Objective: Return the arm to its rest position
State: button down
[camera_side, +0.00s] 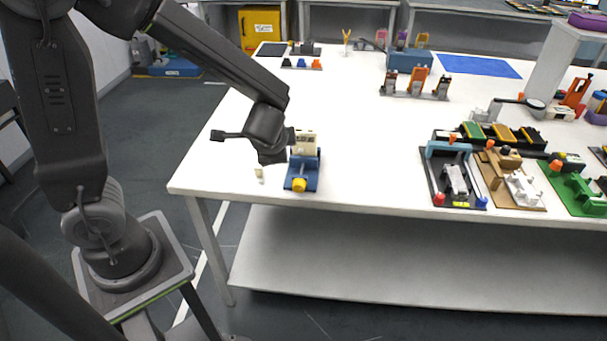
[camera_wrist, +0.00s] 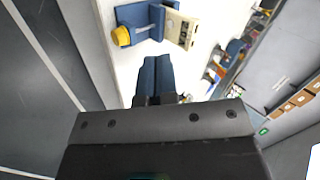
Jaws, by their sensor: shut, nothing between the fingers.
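My gripper (camera_side: 272,157) is over the near left part of the white table (camera_side: 370,165), just left of a blue stand in the side view. In the wrist view its two blue fingers (camera_wrist: 154,78) lie together, shut and empty. The blue stand (camera_side: 311,172) has a yellow knob (camera_side: 299,185) at its front and a cream block (camera_side: 305,140) behind. The wrist view shows the stand (camera_wrist: 133,17) and the cream block (camera_wrist: 180,28) beyond the fingertips, apart from them. My gripper partly covers the cream block's left side in the side view.
Black (camera_side: 437,190), tan (camera_side: 497,185) and green (camera_side: 574,190) fixtures fill the right front. An orange-parts rack (camera_side: 414,92) and blue mat (camera_side: 472,66) lie farther back. The table middle is clear.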

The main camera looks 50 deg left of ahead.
jog(key=s+d+r+n+h, duration=0.3)
jog(key=s+r, duration=0.3)
jog(key=s, duration=0.1)
jog(key=s+d+r+n+h, duration=0.3)
jog(key=s+d+r, duration=0.1)
jog(key=s+r, duration=0.2)
jog(key=shift+s+h, duration=0.3)
jog(key=shift+s, duration=0.5)
jog(key=shift+r, duration=0.1)
